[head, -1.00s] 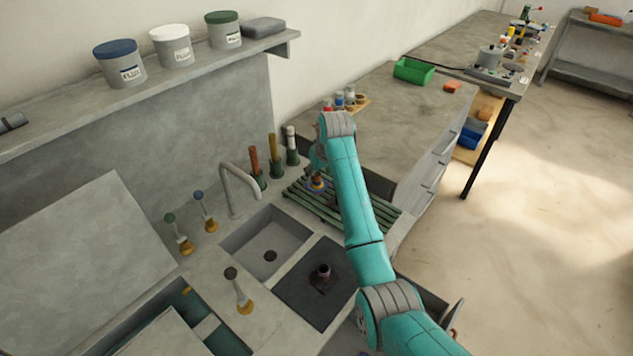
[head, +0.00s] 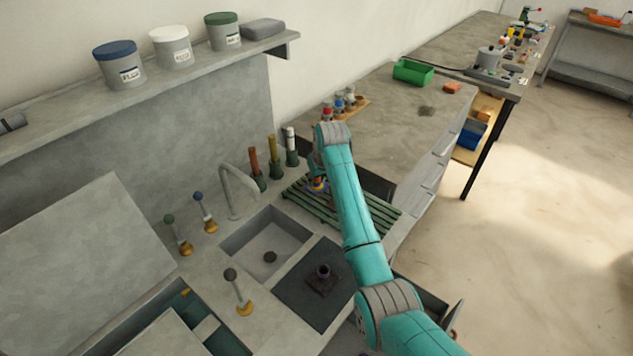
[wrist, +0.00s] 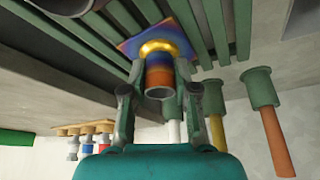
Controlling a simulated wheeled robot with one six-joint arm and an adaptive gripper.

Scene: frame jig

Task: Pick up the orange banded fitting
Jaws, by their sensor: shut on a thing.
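The orange banded fitting (wrist: 159,73) is a short tube with a gold ring, an orange-brown band and a blue-purple square flange. My gripper (wrist: 158,95) is shut on its tube, one finger on each side. In the head view the fitting (head: 317,185) shows at the left part of the green slatted rack (head: 322,207), partly hidden by my arm. The flange lies close to the slats; I cannot tell whether it touches them.
A dark fitting (head: 322,277) stands on the black mat (head: 303,300) beside the sink (head: 262,240). Three handled tools in green holders (head: 273,158) stand behind the rack. A tap (head: 238,188) rises to the left. Small bottles (head: 345,101) stand on a wooden rack behind.

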